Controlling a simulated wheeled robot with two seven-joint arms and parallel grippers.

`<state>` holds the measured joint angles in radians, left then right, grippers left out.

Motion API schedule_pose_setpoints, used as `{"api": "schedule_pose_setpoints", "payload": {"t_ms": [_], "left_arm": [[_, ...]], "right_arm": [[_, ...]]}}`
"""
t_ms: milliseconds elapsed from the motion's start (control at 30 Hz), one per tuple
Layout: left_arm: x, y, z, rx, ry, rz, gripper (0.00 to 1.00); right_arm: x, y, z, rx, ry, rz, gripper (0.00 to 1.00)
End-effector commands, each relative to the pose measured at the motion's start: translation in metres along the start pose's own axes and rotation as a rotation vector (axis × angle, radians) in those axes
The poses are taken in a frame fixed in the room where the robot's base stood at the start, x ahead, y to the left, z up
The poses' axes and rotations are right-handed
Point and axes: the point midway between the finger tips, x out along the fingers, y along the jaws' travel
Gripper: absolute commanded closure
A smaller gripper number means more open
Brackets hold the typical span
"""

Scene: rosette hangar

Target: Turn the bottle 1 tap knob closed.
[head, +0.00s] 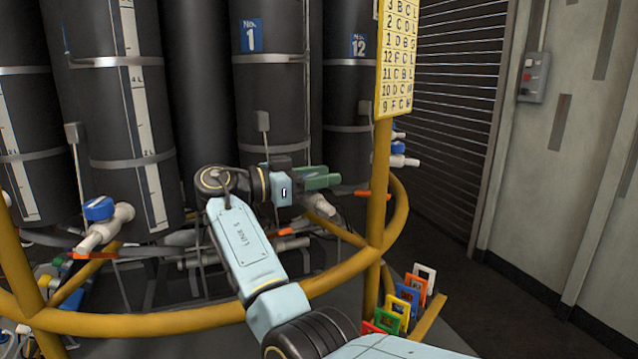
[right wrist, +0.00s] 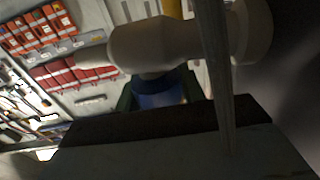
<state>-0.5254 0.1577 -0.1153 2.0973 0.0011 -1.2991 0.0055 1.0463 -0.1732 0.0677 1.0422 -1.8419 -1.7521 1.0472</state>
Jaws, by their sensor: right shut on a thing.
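Bottle 1 (head: 268,90) is a tall dark cylinder with a blue "No. 1" label, in the middle of the head view. My right gripper (head: 322,178), with green fingers, is in front of its lower right side. Below the fingers an off-white tap body (head: 322,206) partly shows; the knob is hidden there. In the right wrist view the blue tap knob (right wrist: 160,88) sits between the dark green fingers, below the off-white tap body (right wrist: 150,42). The right gripper is shut on the knob. The knob's turn angle cannot be told. My left gripper is not in view.
A yellow rail (head: 150,322) curves in front of the bottles, with a yellow post (head: 379,200) right of the gripper. A yellow code board (head: 397,55) tops the post. Another blue-knobbed tap (head: 100,212) is at left. Coloured tags (head: 408,298) stand at lower right.

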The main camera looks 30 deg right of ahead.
Motion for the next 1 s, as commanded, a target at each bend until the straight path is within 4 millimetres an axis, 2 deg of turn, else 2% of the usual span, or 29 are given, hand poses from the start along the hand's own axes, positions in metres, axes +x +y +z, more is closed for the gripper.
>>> {"api": "schedule_pose_setpoints", "payload": {"t_ms": [333, 867, 900, 1000], "left_arm": [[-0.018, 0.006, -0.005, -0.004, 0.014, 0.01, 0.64], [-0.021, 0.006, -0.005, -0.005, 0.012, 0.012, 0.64], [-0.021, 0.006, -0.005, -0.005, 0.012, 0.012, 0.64], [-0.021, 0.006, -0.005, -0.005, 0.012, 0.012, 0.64]], "right_arm": [[0.0, 0.002, 0.001, -0.003, 0.0, 0.121, 0.84], [0.0, 0.003, 0.001, -0.003, -0.001, 0.14, 0.84], [0.0, 0.003, 0.001, -0.003, -0.001, 0.14, 0.58], [0.0, 0.003, 0.001, -0.003, -0.001, 0.14, 0.45]]}}
